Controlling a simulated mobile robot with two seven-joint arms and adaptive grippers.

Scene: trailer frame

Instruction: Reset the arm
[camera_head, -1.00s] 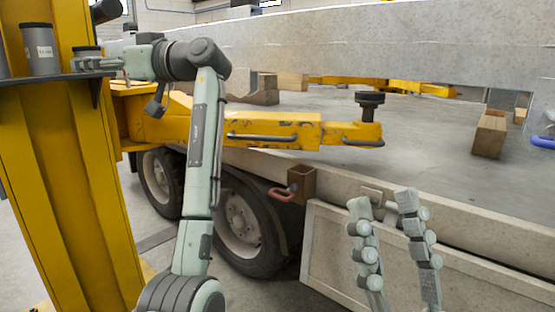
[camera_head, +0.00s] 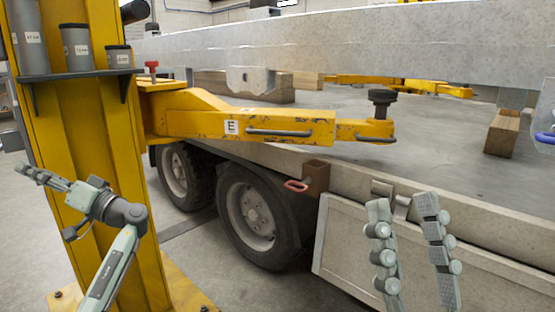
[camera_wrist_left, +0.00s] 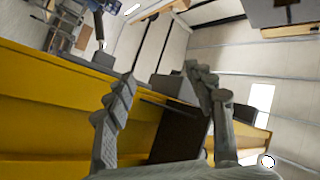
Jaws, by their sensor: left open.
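My left gripper (camera_head: 45,178) is low at the left in the head view, in front of the yellow column (camera_head: 75,130) and below its shelf. It is open, and I see nothing held in it. The left wrist view shows its two fingers (camera_wrist_left: 160,85) spread apart, with yellow metal and a dark plate behind them. My right gripper (camera_head: 405,205) points up at the lower right in the head view. Its two fingers are apart with nothing between them, in front of the trailer's side.
A shelf (camera_head: 80,75) on the column holds grey cylinders (camera_head: 76,47). A yellow lift arm (camera_head: 260,125) reaches under the trailer frame (camera_head: 340,40). Wheels (camera_head: 250,215) stand below. Wooden blocks (camera_head: 501,133) lie on the grey bed. Floor is open at far left.

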